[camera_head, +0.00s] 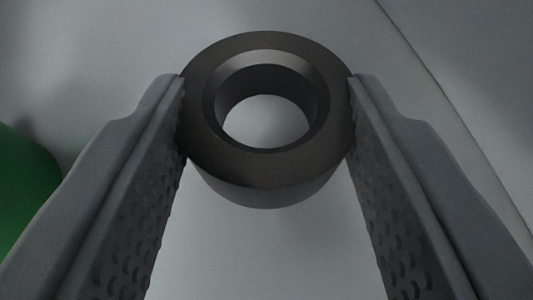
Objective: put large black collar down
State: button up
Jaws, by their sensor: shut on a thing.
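The large black collar (266,171) is a thick dark ring with a bevelled round hole, in the upper middle of the head camera view. My gripper (267,105) is shut on it, one finger against its left side and one against its right. The collar's top face is towards the camera, and grey surface shows through its hole. I cannot tell whether its underside touches the surface below.
A green rounded object (22,190) is partly in view at the left edge, beside my left finger. The grey surface (262,255) around the collar looks bare. A thin dark line or edge (440,88) runs diagonally at the right.

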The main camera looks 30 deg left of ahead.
jog(key=shift+f, duration=0.25)
jog(key=o, duration=1)
jog(key=shift+f, duration=0.1)
jog(key=shift+c, duration=0.2)
jog(key=b+v, duration=0.2)
jog(key=v, duration=1)
